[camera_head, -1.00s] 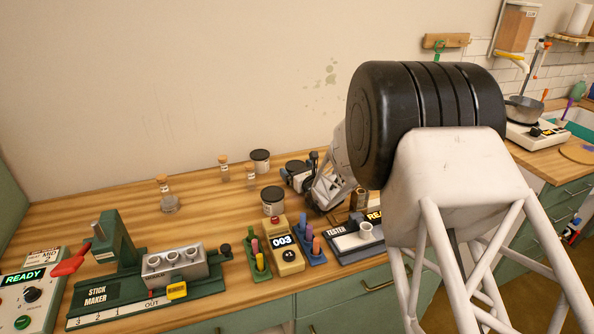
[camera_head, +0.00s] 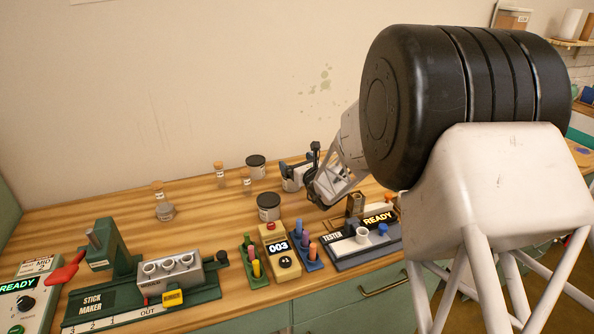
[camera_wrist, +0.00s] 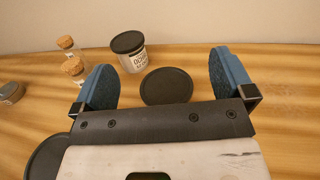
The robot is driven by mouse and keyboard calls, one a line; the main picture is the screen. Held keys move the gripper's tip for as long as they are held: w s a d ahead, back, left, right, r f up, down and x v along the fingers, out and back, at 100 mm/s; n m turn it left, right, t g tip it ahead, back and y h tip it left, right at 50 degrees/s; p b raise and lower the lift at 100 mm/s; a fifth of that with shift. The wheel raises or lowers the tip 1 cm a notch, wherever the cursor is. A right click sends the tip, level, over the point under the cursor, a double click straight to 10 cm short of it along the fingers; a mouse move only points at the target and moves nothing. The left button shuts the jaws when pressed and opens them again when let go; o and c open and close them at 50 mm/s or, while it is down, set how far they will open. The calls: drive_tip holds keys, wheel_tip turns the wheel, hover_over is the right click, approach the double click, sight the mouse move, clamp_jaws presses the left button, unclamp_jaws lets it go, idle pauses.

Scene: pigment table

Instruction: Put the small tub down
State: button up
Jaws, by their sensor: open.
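A small tub with a round black lid (camera_wrist: 167,86) sits between my open fingers in the wrist view, apart from both blue pads. In the head view its pale body (camera_head: 290,185) appears to stand on the wooden table, partly hidden by my gripper (camera_head: 300,170). My gripper also shows in the wrist view (camera_wrist: 162,75), its fingers spread on either side of the lid. The tub's underside is hidden.
A labelled tub (camera_head: 256,167) stands behind left; another tub (camera_head: 268,207) stands in front left. Corked vials (camera_head: 219,174) and a flask (camera_head: 164,205) are farther left. The tester (camera_head: 350,252), stick racks and stick maker (camera_head: 110,290) line the front edge. Table right of the gripper looks clear in the wrist view.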

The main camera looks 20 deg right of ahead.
drive_tip(key=shift+a+r, duration=0.1)
drive_tip(key=shift+r, duration=0.2)
idle(0.4)
drive_tip(key=s+a+r+n+g+y, duration=0.45)
drive_tip(key=s+a+r+n, duration=0.25)
drive_tip(key=s+a+n, duration=0.25)
drive_tip(key=s+a+r+n+g+y, duration=0.3)
drive_tip(key=s+a+r+n+g, duration=0.2)
drive_tip(key=s+a+r+n, duration=0.35)
drive_tip(key=s+a+n+g+h, duration=0.15)
drive_tip(key=s+n, duration=0.25)
drive_tip(key=s, duration=0.4)
drive_tip(key=s+a+n+g+h, duration=0.1)
drive_tip(key=s+n+g+h, duration=0.2)
drive_tip(key=s, duration=0.5)
drive_tip(key=s+d+n+h, duration=0.3)
drive_tip(key=s+n, duration=0.1)
drive_tip(key=s, duration=0.3)
drive_tip(key=s+d+f+n+g+h, duration=0.1)
drive_tip(key=s+d+n+h, duration=0.2)
drive_tip(key=s, duration=0.4)
drive_tip(key=shift+d+n, duration=0.2)
drive_tip(key=shift+n, duration=0.6)
